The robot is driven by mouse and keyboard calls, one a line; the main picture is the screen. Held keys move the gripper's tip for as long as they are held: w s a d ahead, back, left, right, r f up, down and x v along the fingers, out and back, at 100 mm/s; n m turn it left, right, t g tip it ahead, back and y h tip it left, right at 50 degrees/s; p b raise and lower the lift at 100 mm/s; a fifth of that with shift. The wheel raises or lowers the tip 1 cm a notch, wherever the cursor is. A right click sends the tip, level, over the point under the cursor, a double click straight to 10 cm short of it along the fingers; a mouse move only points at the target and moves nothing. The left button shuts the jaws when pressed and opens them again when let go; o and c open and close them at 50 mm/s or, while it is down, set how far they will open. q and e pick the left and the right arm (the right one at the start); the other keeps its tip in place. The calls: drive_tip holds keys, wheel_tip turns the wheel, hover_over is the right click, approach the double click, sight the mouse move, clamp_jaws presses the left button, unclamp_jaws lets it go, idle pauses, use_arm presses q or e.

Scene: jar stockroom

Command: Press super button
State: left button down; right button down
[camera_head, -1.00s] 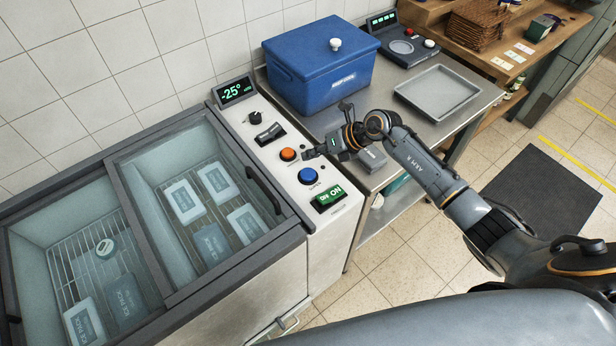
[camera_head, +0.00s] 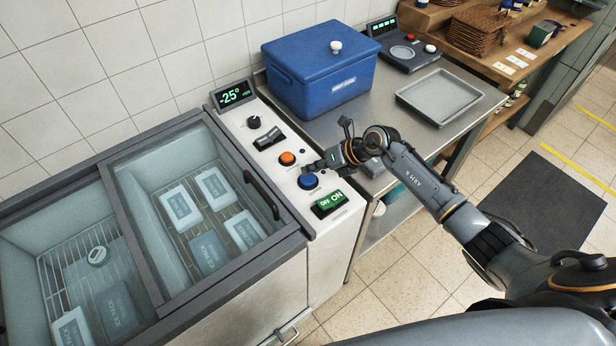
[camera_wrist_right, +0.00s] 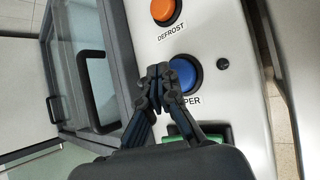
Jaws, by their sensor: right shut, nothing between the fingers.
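The super button is the blue round button (camera_head: 308,181) on the freezer's white control panel; it also shows in the right wrist view (camera_wrist_right: 186,74), with part of its label, "PER", visible below it. My right gripper (camera_head: 308,168) is shut and empty. Its fingertips are at the blue button, overlapping its edge in both views. In the right wrist view the fingertips (camera_wrist_right: 158,75) cover the button's left edge. I cannot tell whether they touch it. The blue button's top looks raised. My left gripper is not in view.
An orange defrost button (camera_head: 287,158), a dark rocker switch (camera_head: 269,136), a black knob (camera_head: 254,122) and a green ON switch (camera_head: 330,203) share the panel. The display (camera_head: 233,94) reads -25°. A blue cooler box (camera_head: 320,75) and a grey tray (camera_head: 440,97) stand on the steel table.

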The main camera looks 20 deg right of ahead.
sight(311, 179)
drive_tip(key=shift+f, duration=0.1)
idle(0.7)
drive_tip(key=shift+f+b, duration=0.3)
drive_tip(key=shift+b, duration=0.05)
drive_tip(key=shift+f+b, duration=0.45)
drive_tip(key=shift+f, duration=0.15)
idle(0.6)
drive_tip(key=shift+r, duration=0.1)
drive_tip(key=shift+r+p, duration=0.85)
drive_tip(key=shift+r, duration=0.05)
drive_tip(key=shift+r, duration=0.15)
wheel_tip(311, 179, up, 5)
drive_tip(key=p, duration=0.4)
